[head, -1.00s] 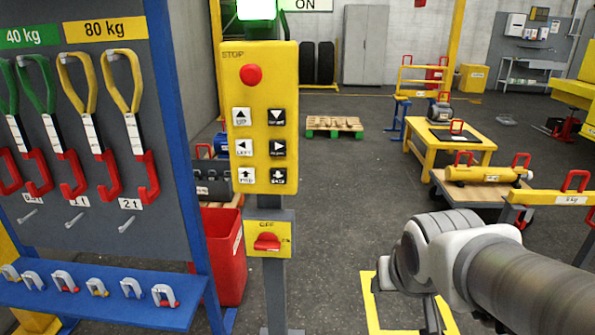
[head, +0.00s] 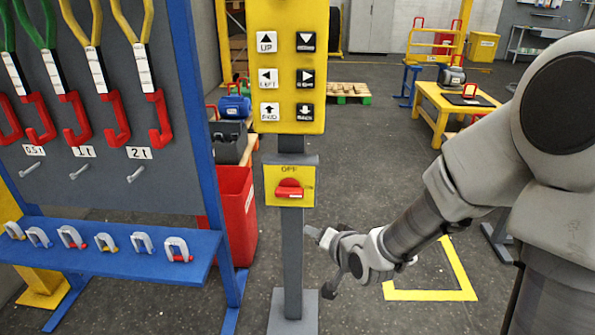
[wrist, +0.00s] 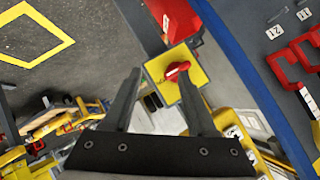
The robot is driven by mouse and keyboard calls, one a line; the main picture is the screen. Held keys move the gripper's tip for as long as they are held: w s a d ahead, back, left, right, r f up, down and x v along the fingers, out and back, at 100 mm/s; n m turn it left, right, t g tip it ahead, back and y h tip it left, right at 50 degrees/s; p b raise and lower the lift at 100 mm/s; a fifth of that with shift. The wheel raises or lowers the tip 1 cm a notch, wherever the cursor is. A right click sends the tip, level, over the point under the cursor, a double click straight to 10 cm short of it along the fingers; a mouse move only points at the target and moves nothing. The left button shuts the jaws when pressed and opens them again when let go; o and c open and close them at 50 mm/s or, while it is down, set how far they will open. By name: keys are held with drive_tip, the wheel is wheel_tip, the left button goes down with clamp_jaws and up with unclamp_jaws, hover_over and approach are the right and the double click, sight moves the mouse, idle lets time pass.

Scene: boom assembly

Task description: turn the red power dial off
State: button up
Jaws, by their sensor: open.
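The red power dial (head: 290,188) sits on a small yellow plate (head: 272,200) on a grey post, with OFF printed above it. Its handle lies roughly sideways, not pointing up at OFF. My gripper (head: 320,262) is open and empty, to the right of the post and lower than the dial in the head view. In the wrist view the red dial (wrist: 177,71) shows beyond and between the spread fingers of my gripper (wrist: 163,78), nearer the right finger. The fingers do not appear to touch it.
A yellow button panel (head: 287,75) is above the dial on the same post. A blue shackle shelf (head: 110,258) and grey hook board (head: 85,180) stand left. A red bin (head: 237,215) is behind the post. The floor to the right is mostly open, with a yellow-marked square (head: 430,295).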

wheel_tip(320, 180, down, 5)
drive_tip(key=w+a+m+t+y+b, duration=0.2)
drive_tip(key=w+a+m+t+b, duration=0.1)
drive_tip(key=m+b, duration=0.1)
drive_tip(key=m+t+b, duration=0.3)
drive_tip(key=m+b, duration=0.2)
drive_tip(key=m, duration=0.1)
approach(290, 196)
drive_tip(key=x, duration=1)
clamp_jaws()
